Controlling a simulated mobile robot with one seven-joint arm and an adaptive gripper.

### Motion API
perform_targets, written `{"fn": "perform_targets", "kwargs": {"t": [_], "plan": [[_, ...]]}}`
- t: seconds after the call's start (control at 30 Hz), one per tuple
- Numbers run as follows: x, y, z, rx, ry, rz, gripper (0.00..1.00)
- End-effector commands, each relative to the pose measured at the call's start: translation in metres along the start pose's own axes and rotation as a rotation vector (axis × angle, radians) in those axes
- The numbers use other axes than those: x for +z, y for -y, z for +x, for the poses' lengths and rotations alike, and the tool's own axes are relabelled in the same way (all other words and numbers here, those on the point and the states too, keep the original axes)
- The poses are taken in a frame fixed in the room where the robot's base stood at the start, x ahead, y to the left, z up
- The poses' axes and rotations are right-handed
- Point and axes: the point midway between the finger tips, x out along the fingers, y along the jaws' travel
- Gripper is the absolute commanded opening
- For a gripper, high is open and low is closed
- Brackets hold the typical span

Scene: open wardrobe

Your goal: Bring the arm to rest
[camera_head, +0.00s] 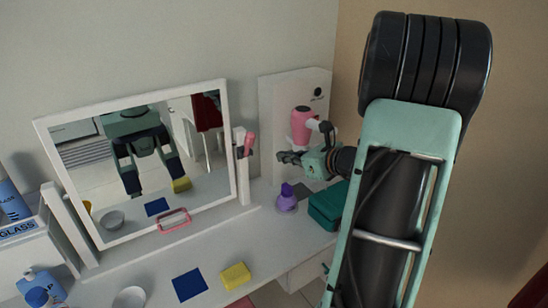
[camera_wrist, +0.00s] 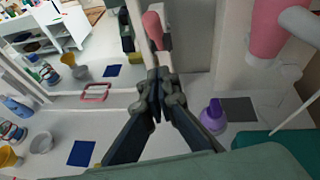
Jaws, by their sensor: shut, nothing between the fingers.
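My gripper (camera_head: 283,156) is shut and empty. It is held in the air above the right part of the white dressing table (camera_head: 226,250), pointing left toward the mirror's right post. In the wrist view my gripper (camera_wrist: 156,82) shows its two dark fingers together in the middle. A pink hairdryer (camera_head: 303,124) hangs on a white panel just behind it in the head view. My arm comes in from the right side of the picture, with its upper link large in front.
A framed mirror (camera_head: 227,143) stands at the back. A purple bottle (camera_head: 287,199) and a teal box (camera_head: 326,206) stand below my gripper. A pink-ended item (camera_head: 250,143) is by the mirror post. A yellow sponge (camera_head: 235,276) and blue cloth (camera_head: 189,285) lie in front.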

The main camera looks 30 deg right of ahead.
Motion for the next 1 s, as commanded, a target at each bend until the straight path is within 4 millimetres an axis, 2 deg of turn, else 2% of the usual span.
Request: {"fn": "perform_targets", "kwargs": {"t": [0.1, 0.3, 0.77, 1.0], "plan": [[-0.001, 0.000, -0.012, -0.001, -0.001, -0.001, 0.00], [0.000, 0.000, -0.017, 0.000, 0.000, 0.001, 0.00], [0.000, -0.001, -0.016, 0.001, -0.001, -0.001, 0.00], [0.010, -0.013, -0.003, 0.031, -0.054, -0.063, 0.00]]}}
